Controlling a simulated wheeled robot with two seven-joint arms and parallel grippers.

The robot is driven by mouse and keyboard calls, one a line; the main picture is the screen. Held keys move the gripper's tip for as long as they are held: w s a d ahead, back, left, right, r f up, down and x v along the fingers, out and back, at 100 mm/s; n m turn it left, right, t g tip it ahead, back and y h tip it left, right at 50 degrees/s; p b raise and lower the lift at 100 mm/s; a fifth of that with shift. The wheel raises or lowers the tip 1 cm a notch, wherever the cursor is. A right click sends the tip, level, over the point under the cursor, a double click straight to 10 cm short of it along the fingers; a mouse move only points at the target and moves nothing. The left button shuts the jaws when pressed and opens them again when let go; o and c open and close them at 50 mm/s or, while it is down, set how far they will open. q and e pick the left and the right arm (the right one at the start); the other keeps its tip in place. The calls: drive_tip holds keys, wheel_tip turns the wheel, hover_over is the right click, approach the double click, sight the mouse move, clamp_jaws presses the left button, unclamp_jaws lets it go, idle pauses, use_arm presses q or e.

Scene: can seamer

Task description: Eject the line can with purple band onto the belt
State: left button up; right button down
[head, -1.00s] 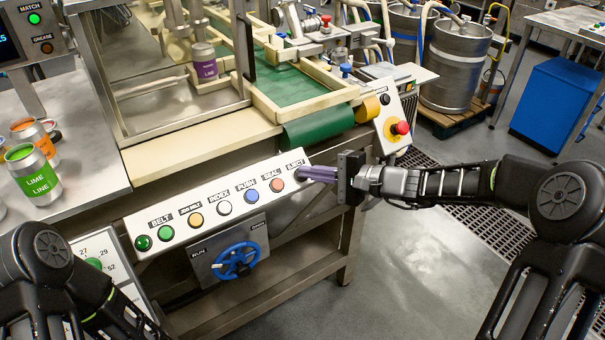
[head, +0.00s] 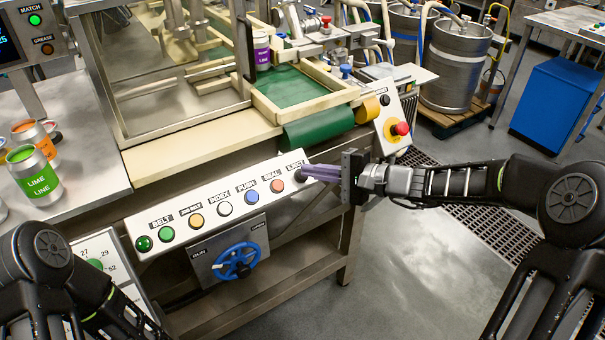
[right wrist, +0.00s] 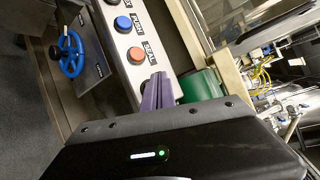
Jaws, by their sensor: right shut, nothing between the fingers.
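The can with the purple band (head: 262,50) stands upright at the back left end of the green belt (head: 300,86), partly hidden by a dark upright bar and the frame. I cannot tell if its whole base is on the belt. My right gripper (head: 308,173) is shut and empty, its purple fingertips at the black EJECT button (head: 299,176) on the sloped button panel (head: 180,215). In the right wrist view the shut fingers (right wrist: 157,90) cover the button area beside the SEAL button (right wrist: 136,54). My left arm shows at the lower left, its gripper out of view.
A red emergency button (head: 401,128) sits on a panel right of the belt. A blue handwheel (head: 237,260) is below the buttons. Green-labelled (head: 36,174) and orange-labelled (head: 33,135) cans stand on the left table.

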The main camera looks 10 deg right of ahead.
drive_tip(key=s+r, duration=0.1)
drive_tip(key=r+p, duration=0.1)
drive_tip(key=s+d+r, duration=0.1)
drive_tip(key=r, duration=0.1)
drive_tip(key=shift+s+p, duration=0.35)
drive_tip(key=shift+f, duration=0.1)
idle(0.4)
drive_tip(key=s+d+f+n+g+h, duration=0.1)
drive_tip(key=s+f+g+h, duration=0.2)
drive_tip(key=f, duration=0.6)
drive_tip(key=s+d+f+h+p, duration=0.15)
drive_tip(key=s+f, duration=0.25)
drive_tip(key=f, duration=0.5)
drive_tip(key=s+d+f+n+g+h, duration=0.15)
drive_tip(key=s+f+h, duration=0.25)
drive_tip(key=f, duration=0.5)
drive_tip(key=s+a+f+n+g, duration=0.1)
drive_tip(key=s+a+f+n, duration=0.1)
drive_tip(key=s, duration=0.4)
drive_tip(key=s+a+f+n+g+p, duration=0.1)
drive_tip(key=s+a+f+n+g, duration=0.1)
drive_tip(key=s+a, duration=0.4)
drive_tip(key=s+a+f+n+g, duration=0.1)
drive_tip(key=s+a+f+n, duration=0.2)
drive_tip(key=s+a+f, duration=0.2)
drive_tip(key=shift+s+n+y+p, duration=0.35)
drive_tip(key=shift+s+y+p, duration=0.1)
drive_tip(key=shift+s, duration=0.45)
